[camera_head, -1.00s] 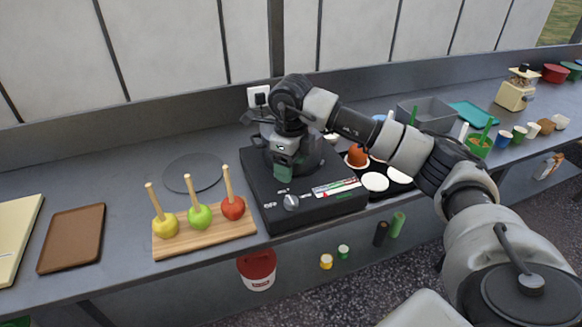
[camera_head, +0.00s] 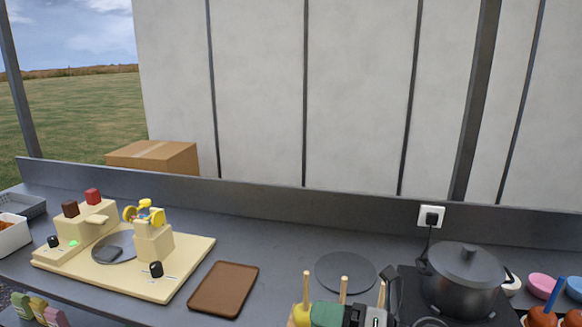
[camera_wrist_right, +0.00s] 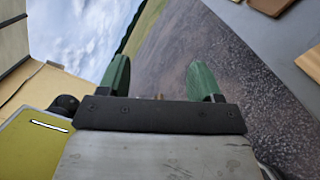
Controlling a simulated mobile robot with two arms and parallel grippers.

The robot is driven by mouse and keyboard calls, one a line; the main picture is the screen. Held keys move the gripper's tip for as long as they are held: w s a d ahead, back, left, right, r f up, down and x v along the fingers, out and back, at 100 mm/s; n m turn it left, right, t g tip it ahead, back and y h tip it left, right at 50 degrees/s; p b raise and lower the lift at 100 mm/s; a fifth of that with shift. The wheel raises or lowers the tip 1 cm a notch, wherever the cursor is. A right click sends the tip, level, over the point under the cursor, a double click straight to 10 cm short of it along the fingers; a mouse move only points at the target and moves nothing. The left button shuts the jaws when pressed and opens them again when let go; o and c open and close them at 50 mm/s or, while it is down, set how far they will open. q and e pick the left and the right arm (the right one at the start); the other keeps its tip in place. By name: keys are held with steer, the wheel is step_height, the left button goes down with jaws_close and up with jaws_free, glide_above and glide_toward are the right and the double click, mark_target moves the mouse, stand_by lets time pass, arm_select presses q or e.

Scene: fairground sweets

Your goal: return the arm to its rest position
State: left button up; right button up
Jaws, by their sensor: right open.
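My right gripper (camera_head: 348,316) shows at the bottom edge of the head view, in front of the sticks of the candied apples, with most of the arm out of frame. In the right wrist view its two green fingers (camera_wrist_right: 160,78) stand apart with nothing between them. Sky, grass and dark speckled ground show beyond them. My left gripper is in neither view.
A lidded dark pot (camera_head: 463,277) stands on the black stove at right. A brown tray (camera_head: 224,290), a grey disc (camera_head: 345,272) and a cream machine (camera_head: 153,245) lie along the counter. A cardboard box (camera_head: 153,157) is behind the counter.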

steer(key=d+m+t+h, duration=0.3)
steer(key=m+t+h, duration=0.3)
steer(key=m, duration=0.4)
steer(key=d+m+t+h, duration=0.3)
steer(key=d+m+t, duration=0.1)
steer(key=m+t, duration=0.6)
steer(key=s+d+f+m+g+h, duration=0.3)
steer(key=d+f+m+g+h, duration=0.15)
steer(key=f+m, duration=0.25)
steer(key=s+d+f+m+g+h, duration=0.3)
steer(key=s+f+m+g+h, duration=0.15)
steer(key=f+m, duration=0.2)
steer(key=s+f+m+g, duration=0.1)
steer(key=s+f+g, duration=0.3)
steer(key=s, duration=0.4)
steer(key=s+f+m+g, duration=0.2)
steer(key=s+f+g, duration=0.3)
steer(key=s, duration=0.3)
step_height(320, 180, down, 24)
steer(key=g, duration=0.1)
steer(key=s+d+f, duration=0.1)
steer(key=s+f, duration=0.7)
steer(key=s+d+f+g, duration=0.1)
steer(key=s+d+f, duration=0.1)
steer(key=s+f, duration=0.6)
steer(key=shift+s+d+f+n, duration=0.15)
steer(key=shift+d+f+n, duration=0.15)
steer(key=shift+f, duration=0.35)
